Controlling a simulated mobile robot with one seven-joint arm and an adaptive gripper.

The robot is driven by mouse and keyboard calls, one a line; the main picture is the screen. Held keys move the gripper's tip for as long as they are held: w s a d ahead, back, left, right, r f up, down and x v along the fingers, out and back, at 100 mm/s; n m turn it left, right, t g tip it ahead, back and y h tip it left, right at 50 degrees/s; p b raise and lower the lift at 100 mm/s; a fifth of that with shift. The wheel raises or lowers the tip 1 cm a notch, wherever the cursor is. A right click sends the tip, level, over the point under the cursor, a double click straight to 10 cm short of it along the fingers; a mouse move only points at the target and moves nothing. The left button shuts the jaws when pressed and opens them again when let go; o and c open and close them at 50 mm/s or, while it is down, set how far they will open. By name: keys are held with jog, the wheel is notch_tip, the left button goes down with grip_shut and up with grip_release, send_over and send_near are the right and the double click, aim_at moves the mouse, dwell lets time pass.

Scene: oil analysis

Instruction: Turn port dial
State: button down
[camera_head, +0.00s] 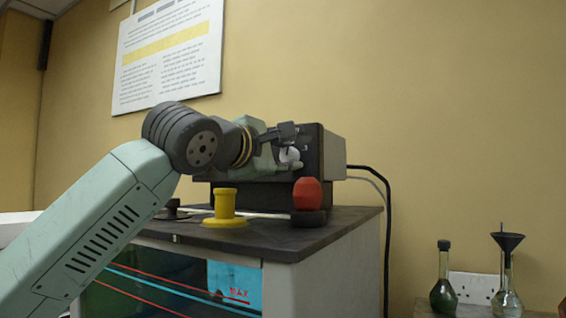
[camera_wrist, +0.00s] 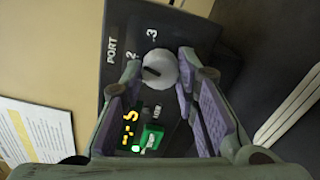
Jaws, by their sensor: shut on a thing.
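The port dial (camera_wrist: 160,68) is a round white knob with a dark pointer mark, on the dark front panel of an instrument (camera_wrist: 215,42). The word PORT and the digits 2 and 3 are printed beside it. My gripper (camera_wrist: 160,74) has its two purple-padded fingers on either side of the dial and is shut on it. In the head view, my gripper (camera_head: 284,146) is at the panel of the instrument (camera_head: 335,158), and part of the white dial (camera_head: 290,155) shows below a finger. The dial's exact pointer setting is hard to read.
A green switch (camera_wrist: 152,137) and a lit yellow display (camera_wrist: 130,128) sit near the dial. Flasks (camera_head: 443,290) stand at lower right.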

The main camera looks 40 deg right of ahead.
jog(key=n, duration=0.1)
jog(key=n+b, duration=0.1)
jog(key=n, duration=0.1)
jog(key=shift+f+n+b, duration=0.2)
jog(key=shift+n+b, duration=0.1)
jog(key=n+b, duration=0.1)
jog(key=n, duration=0.2)
jog(key=shift+n, duration=0.3)
jog(key=n+b, duration=0.1)
jog(key=n, duration=0.2)
jog(key=shift+r+n, duration=0.1)
jog(key=shift+n, duration=2.2)
jog(key=shift+r, duration=0.1)
jog(key=c, duration=1.2)
grip_release()
